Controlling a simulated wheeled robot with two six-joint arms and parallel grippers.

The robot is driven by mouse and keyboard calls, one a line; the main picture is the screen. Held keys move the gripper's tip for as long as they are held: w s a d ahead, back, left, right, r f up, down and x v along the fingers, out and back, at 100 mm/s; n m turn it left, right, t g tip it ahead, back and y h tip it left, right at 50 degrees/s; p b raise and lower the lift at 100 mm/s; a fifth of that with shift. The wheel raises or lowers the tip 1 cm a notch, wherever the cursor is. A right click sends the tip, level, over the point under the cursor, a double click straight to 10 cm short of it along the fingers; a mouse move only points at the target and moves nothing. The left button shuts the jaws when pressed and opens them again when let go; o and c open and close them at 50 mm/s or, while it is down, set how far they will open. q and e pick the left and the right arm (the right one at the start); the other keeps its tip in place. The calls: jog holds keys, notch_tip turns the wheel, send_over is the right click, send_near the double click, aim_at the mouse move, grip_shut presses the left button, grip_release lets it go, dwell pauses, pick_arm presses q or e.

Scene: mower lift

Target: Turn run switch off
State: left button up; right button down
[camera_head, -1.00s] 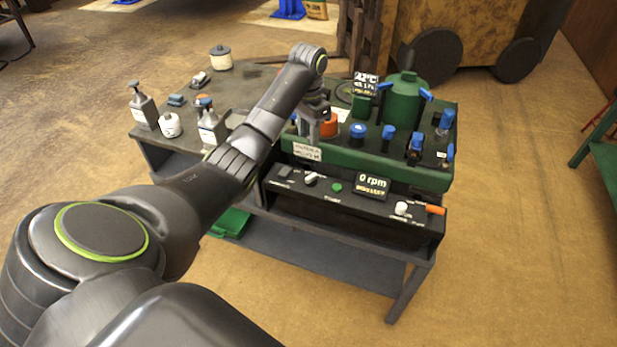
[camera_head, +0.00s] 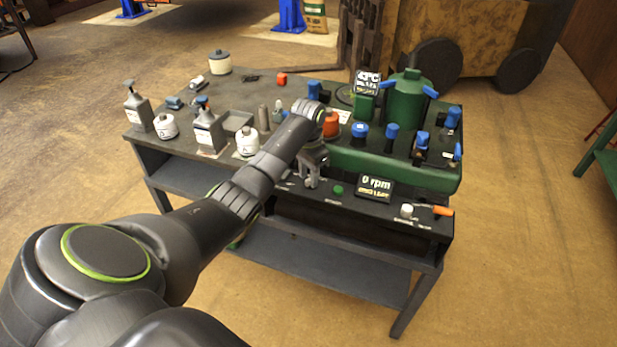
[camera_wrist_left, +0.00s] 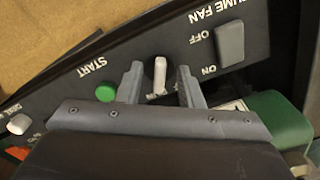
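The black control panel (camera_head: 390,216) runs along the front of the bench. A white toggle lever (camera_wrist_left: 160,75) stands on it between the grey fume fan rocker (camera_wrist_left: 230,45) and the green START button (camera_wrist_left: 106,92); its own label is not readable. My left gripper (camera_head: 311,184) is over this part of the panel. In the left wrist view the left gripper (camera_wrist_left: 161,88) is open, with one finger on each side of the white lever and gaps between. In the head view the gripper hides the lever. My right gripper is not in view.
A small display (camera_head: 375,188) reads 0 rpm. A white knob (camera_head: 407,210) and an orange handle (camera_head: 441,211) are at the panel's right end. Behind is a green tray (camera_head: 400,172) with blue-capped parts and a green vessel (camera_head: 405,100). Bottles (camera_head: 207,132) stand at left.

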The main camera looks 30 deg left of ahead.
pick_arm(q)
jog(key=shift+f, duration=0.45)
jog(key=shift+c, duration=0.3)
grip_shut()
jog(key=shift+r, duration=0.1)
